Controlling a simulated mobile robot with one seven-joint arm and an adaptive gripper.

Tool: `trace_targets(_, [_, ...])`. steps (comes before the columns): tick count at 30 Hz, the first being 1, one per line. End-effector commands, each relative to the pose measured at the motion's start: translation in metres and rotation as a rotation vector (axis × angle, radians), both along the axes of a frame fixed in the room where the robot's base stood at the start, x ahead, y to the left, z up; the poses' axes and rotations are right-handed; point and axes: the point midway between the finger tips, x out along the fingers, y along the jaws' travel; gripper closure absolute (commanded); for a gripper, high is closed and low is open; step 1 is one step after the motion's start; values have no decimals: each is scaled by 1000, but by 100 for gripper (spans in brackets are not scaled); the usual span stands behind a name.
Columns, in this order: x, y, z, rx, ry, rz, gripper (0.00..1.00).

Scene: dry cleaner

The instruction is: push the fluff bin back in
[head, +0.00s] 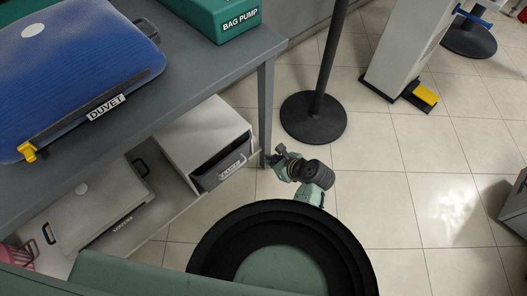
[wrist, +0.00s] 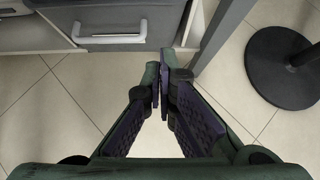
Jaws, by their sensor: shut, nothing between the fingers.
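The fluff bin (head: 222,169) is a grey drawer in the front of a white cabinet (head: 203,129) on the table's lower shelf. A dark gap shows above its front, which appears to stand a little out from the cabinet; how far is hard to tell. Its label is too small to read. In the wrist view the bin's grey front (wrist: 112,22) with a pale bar handle is at the top left. My gripper (head: 278,157) is just right of the bin, by the table leg, apart from the handle. In the wrist view my gripper (wrist: 164,75) is shut and empty, tips below and right of the handle.
The grey table leg (head: 265,107) stands close beside my gripper. A black round post base (head: 313,118) is on the tiled floor to the right. A blue case marked DUVET (head: 75,60) lies on the table. A grey case (head: 98,207) lies on the shelf left of the cabinet.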

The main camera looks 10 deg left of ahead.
Motion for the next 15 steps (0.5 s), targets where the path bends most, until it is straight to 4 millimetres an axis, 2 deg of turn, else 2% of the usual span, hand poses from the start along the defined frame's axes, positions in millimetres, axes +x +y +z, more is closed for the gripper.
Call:
trace_targets(12, [39,50,-59,-1,1,1,100])
trace_targets(13, [42,53,-63,-1,1,1,100])
trace_targets(15, [50,63,-57,-1,-3,3,100])
